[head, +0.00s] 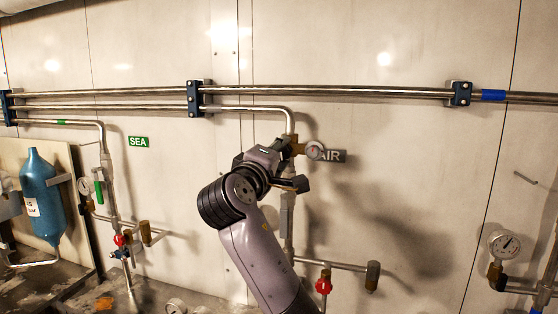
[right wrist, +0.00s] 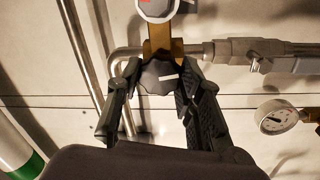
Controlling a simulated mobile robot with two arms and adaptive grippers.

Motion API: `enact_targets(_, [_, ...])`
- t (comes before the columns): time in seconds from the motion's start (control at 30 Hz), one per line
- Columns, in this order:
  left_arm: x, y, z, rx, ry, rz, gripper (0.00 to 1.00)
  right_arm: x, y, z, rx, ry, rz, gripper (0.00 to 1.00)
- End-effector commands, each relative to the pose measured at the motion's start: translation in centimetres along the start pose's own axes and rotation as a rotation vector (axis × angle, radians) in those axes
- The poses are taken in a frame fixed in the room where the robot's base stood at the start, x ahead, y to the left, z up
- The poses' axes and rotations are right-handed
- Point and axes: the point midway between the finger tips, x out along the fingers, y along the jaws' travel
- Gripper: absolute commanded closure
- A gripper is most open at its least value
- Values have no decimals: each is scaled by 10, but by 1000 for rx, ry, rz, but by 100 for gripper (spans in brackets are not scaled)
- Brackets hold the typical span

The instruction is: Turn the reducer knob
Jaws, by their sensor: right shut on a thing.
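The reducer knob (right wrist: 158,79) is dark with a white mark line on its face. In the right wrist view it sits on a brass body (right wrist: 163,40) on the pipe. My right gripper (right wrist: 160,72) is shut on the knob, one finger at each side. In the head view my right gripper (head: 282,160) is at the upright pipe below the bend, just left of the AIR sign (head: 335,156). The gripper and wrist hide the knob there. A round gauge (head: 314,150) is right beside the brass body. My left gripper does not show.
Steel pipes (head: 330,91) run along the wall above my arm. A branch pipe with a red valve handle (head: 323,286) is below right. A blue bottle (head: 41,198) and SEA pipework stand at the left. Another gauge (head: 504,244) is at the far right.

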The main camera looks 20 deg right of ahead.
Motion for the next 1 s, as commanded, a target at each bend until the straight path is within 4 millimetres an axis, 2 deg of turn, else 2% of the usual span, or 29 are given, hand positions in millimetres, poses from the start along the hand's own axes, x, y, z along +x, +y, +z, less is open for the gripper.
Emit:
enact_targets(0.27, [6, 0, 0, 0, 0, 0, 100, 0, -4, 0, 66, -9, -9, 94])
enact_targets(0.7, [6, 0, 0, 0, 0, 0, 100, 0, -4, 1, 72, -11, -10, 94])
enact_targets(0.73, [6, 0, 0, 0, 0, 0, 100, 0, -4, 1, 72, -11, -10, 65])
enact_targets(1.0, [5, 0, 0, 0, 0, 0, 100, 0, -2, 0, 73, -9, -6, 47])
